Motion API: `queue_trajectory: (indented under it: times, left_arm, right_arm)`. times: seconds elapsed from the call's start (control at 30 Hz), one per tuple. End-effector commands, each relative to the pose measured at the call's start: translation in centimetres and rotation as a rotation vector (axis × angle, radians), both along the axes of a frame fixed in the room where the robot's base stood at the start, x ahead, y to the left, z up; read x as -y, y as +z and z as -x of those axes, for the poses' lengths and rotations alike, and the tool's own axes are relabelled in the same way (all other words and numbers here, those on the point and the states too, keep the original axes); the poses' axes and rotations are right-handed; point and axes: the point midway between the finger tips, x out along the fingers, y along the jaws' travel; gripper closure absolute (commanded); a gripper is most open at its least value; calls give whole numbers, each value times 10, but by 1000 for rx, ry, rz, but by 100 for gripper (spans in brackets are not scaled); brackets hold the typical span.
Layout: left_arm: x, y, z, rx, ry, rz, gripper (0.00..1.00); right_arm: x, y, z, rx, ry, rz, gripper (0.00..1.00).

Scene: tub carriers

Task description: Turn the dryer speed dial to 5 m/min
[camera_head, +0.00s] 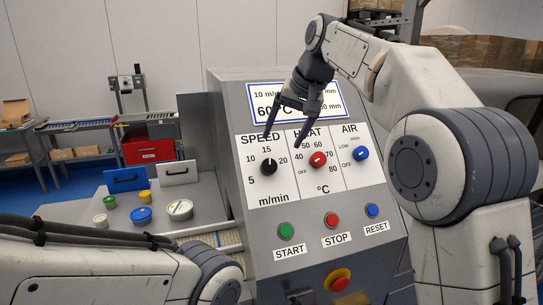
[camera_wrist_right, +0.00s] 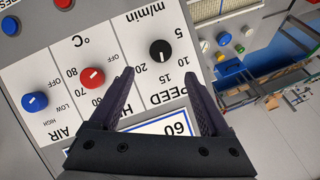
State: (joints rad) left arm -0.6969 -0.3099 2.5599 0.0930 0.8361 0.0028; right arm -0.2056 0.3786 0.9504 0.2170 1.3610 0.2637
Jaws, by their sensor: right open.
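The black speed dial (camera_head: 268,167) sits on the white SPEED panel (camera_head: 253,186), with 5, 10, 15 and 20 printed around it. A short white mark on the knob points roughly upward; I cannot tell its exact number. The display (camera_head: 262,94) above shows 10 m/min, partly covered by my gripper. My right gripper (camera_head: 282,142) is open and empty in front of the panel, its fingertips just above the dial. In the right wrist view, the dial (camera_wrist_right: 161,51) lies just beyond and between the open fingers (camera_wrist_right: 160,76), apart from them. My left gripper is out of view.
The red heat dial (camera_head: 318,160) and blue air dial (camera_head: 361,153) are to the right. Green start (camera_head: 286,231), red stop (camera_head: 332,220) and blue reset (camera_head: 372,210) buttons sit below, with a red emergency knob (camera_head: 338,280). Several tubs stand on the left surface.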

Motion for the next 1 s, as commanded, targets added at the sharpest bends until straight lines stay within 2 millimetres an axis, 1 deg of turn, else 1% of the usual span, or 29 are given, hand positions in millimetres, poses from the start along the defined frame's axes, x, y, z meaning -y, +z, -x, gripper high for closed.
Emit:
queue_trajectory:
  times: [0.13, 0.3, 0.5, 0.7, 0.93, 0.97, 1.0]
  left_arm:
    - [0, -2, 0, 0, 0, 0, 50]
    - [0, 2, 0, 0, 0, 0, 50]
    - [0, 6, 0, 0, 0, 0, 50]
    - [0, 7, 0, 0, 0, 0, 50]
    - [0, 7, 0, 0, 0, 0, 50]
    - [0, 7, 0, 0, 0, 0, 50]
    - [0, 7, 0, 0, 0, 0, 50]
  right_arm:
    - [-7, -22, -7, -5, 1, 1, 19]
    - [-17, -50, -20, -4, 3, 2, 19]
    - [-26, -76, -31, -2, 2, 2, 19]
    - [-30, -86, -36, 0, 3, 1, 19]
    - [-30, -87, -36, 1, 3, 1, 19]
    - [-30, -87, -36, 1, 3, 1, 23]
    - [-30, -87, -36, 1, 3, 1, 38]
